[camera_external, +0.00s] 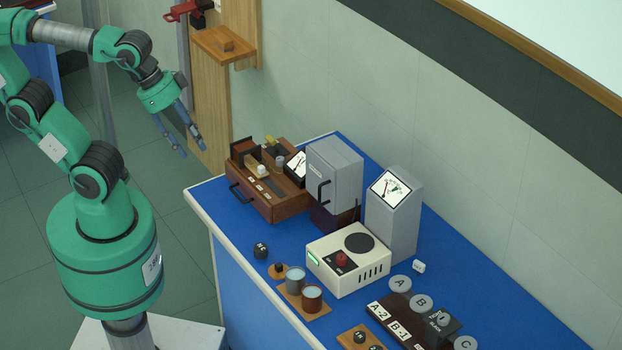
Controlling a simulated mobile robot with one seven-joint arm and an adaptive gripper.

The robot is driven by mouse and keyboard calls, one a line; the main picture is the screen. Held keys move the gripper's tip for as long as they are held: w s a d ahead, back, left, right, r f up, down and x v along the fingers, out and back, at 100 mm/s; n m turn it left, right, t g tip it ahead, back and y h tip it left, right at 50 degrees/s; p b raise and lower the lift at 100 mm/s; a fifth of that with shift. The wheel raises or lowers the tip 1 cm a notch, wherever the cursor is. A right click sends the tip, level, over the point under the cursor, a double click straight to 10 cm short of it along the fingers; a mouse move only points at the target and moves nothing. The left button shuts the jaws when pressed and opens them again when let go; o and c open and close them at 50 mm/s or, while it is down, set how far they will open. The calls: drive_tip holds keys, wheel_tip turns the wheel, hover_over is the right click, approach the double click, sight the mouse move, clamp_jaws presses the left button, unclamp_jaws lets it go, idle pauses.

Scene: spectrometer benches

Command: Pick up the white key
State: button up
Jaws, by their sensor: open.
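My gripper (191,150) is open and empty, with its two fingers pointing down. It is in the air left of the blue bench, in front of a wooden post, apart from everything on the bench. Two small white pieces show, and I cannot tell which is the white key. One white piece (261,170) is on top of the brown wooden instrument box (288,206) at the bench's far left. The other white piece (418,266) lies on the blue bench top at the foot of the tall grey meter.
On the blue bench (232,237) stand a grey cabinet (343,170), a grey meter tower (398,225), a white hotplate (347,277) and two cups (312,297). Grey discs (400,284) lie at the right. A wooden shelf (224,46) is on the post.

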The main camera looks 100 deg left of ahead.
drive_tip(key=w+a+r+m+g+p, duration=0.1)
drive_tip(key=w+r+p, duration=0.15)
drive_tip(key=w, duration=0.65)
drive_tip(key=w+a+r+m+g+p, duration=0.1)
drive_tip(key=w+r, duration=0.3)
drive_tip(key=w, duration=0.4)
drive_tip(key=w+a+f+m+g+p, duration=0.1)
drive_tip(key=w+f+p, duration=0.1)
drive_tip(key=w, duration=0.8)
drive_tip(key=w+a+f+m+p, duration=0.1)
drive_tip(key=w+f+m, duration=0.1)
drive_tip(key=w, duration=0.7)
drive_tip(key=w+a+f+m+g+p, duration=0.2)
drive_tip(key=w+f+p, duration=0.1)
drive_tip(key=w+f, duration=1.05)
drive_tip(key=w+a+f+m+p, duration=0.1)
drive_tip(key=w+f, duration=0.3)
drive_tip(key=f, duration=0.4)
drive_tip(key=w+a+f+m+g+y+p, duration=0.1)
drive_tip(key=w+a+f+p, duration=0.1)
drive_tip(key=w+f, duration=0.3)
wheel_tip(320, 180, down, 4)
drive_tip(key=shift+w+r+g, duration=0.15)
drive_tip(key=shift+w+g, duration=0.15)
